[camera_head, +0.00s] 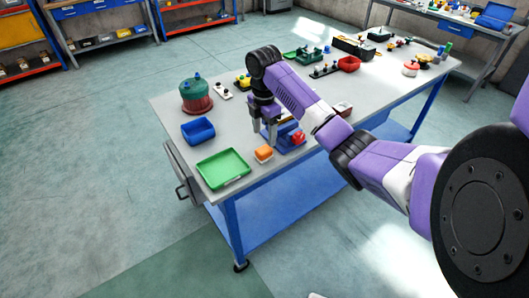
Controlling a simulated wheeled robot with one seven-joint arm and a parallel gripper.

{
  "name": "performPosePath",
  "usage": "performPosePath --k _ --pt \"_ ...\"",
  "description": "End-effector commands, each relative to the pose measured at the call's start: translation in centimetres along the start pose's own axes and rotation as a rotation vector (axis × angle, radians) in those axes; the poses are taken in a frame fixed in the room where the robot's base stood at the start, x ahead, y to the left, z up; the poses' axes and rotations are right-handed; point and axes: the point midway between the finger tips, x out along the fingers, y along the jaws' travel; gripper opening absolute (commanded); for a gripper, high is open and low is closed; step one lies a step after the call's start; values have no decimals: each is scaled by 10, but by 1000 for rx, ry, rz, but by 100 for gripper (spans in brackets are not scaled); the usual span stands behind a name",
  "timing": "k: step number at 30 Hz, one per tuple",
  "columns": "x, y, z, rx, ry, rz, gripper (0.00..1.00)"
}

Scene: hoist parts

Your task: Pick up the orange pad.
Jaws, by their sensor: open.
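The orange pad (264,152) is a small orange block near the front edge of the grey workbench (222,128). It appears to rest on a pale base. Nothing shows between the fingers. I cannot tell the exact height of the fingertips above the bench.
A green tray (223,169) lies left of the pad, with a blue bin (198,130) behind it. A blue block with a red part (298,137) stands close to the right. A green and red round part (196,97) stands at the back left.

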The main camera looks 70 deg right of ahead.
Motion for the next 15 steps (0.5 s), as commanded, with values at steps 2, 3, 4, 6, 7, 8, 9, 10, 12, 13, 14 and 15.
performPosePath --k 2,3,4,6,7,8,9,10,12,13,14,15 --pt "6 -2 1 -3 0 -8 65" --pt "11 -2 0 -3 0 -7 65" --pt "14 -2 0 -3 1 -8 65" --pt "21 -2 0 -2 0 -5 65" --pt "23 -2 0 -2 0 -5 65" --pt "26 -2 0 -1 0 -5 65" --pt "29 -3 -1 -1 0 -5 65" --pt "33 -3 -1 -1 0 -5 65" --pt "42 -5 -2 0 1 -6 65" --pt "47 -6 -2 0 0 -7 65" --pt "51 -6 -2 0 0 -6 65" --pt "57 -6 -2 0 0 -6 65"
